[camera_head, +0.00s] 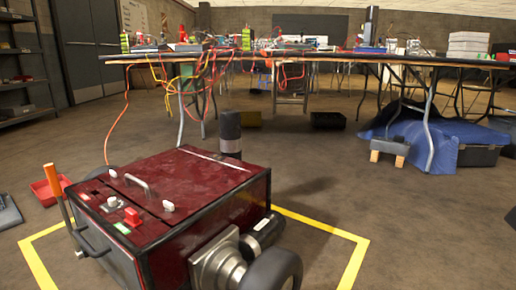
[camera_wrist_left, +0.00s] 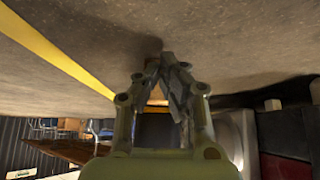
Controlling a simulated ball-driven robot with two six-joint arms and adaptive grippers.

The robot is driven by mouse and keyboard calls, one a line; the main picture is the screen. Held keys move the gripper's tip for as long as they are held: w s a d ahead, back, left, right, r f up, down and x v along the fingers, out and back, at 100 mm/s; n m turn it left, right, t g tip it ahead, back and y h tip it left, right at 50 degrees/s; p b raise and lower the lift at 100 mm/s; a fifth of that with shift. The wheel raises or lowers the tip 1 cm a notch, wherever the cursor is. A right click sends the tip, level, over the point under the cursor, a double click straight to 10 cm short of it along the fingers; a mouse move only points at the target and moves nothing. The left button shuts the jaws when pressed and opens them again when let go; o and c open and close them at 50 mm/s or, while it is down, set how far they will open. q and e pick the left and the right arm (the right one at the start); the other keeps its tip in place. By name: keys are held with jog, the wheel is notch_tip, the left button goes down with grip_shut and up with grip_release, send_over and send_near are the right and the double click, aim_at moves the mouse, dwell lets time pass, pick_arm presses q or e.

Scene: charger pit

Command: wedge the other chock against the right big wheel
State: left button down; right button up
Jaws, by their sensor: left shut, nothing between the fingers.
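The dark red wheeled machine (camera_head: 190,190) stands on the floor inside yellow tape. One big dark wheel (camera_head: 274,270) shows at its lower right in the head view, cut off by the bottom edge. I cannot make out a chock against this wheel. In the left wrist view my left gripper (camera_wrist_left: 168,75) is shut and empty, low by the floor. A small orange-tan patch (camera_wrist_left: 156,95) shows behind its fingers, mostly hidden; I cannot tell whether it is a chock. The pale grey part (camera_wrist_left: 232,135) is right of the gripper. My right gripper is in neither view.
Yellow tape (camera_head: 35,265) marks the floor around the machine. A long table (camera_head: 350,58) with hanging cables stands behind. A red tray (camera_head: 50,188) lies at the left. A blue tarp (camera_head: 445,143) lies at the right.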

pick_arm(q)
jog(key=shift+w+d, duration=0.65)
jog(key=shift+w, duration=0.3)
jog(key=shift+w+d, duration=0.65)
jog(key=shift+w, duration=0.25)
dwell(1.2)
jog(key=shift+s+a+r+p, duration=0.5)
jog(key=shift+s+r+p, duration=0.1)
jog(key=shift+s+a+r+p, duration=0.45)
jog(key=shift+s+a, duration=0.05)
jog(key=shift+s, duration=0.2)
jog(key=shift+s+a+r+p, duration=0.45)
jog(key=shift+s, duration=0.25)
jog(key=shift+a, duration=0.1)
